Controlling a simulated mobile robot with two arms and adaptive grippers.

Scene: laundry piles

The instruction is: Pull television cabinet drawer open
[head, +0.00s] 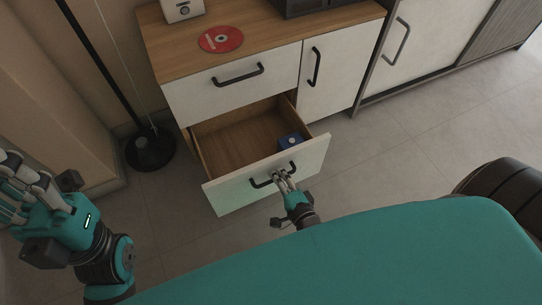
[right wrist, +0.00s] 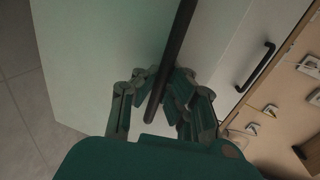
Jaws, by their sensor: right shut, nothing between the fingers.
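The television cabinet (head: 185,60) has a wooden top and white fronts. Its lower drawer (head: 235,190) stands well out, with its wooden inside showing. My right gripper (head: 283,178) is shut at the right part of that drawer's black handle (head: 260,183). In the right wrist view, the dark handle bar (right wrist: 178,45) runs down to the fingers (right wrist: 160,90), which sit around it; the exact contact is hidden. My left gripper (head: 22,190) is at the far left, away from the cabinet, partly cut off, and its opening is unclear.
A small blue box (head: 290,140) lies in the open drawer. The upper drawer (head: 200,97) and the side door (head: 335,75) are closed. A red disc (head: 220,39) lies on the top. A black lamp base (head: 150,150) stands left of the cabinet.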

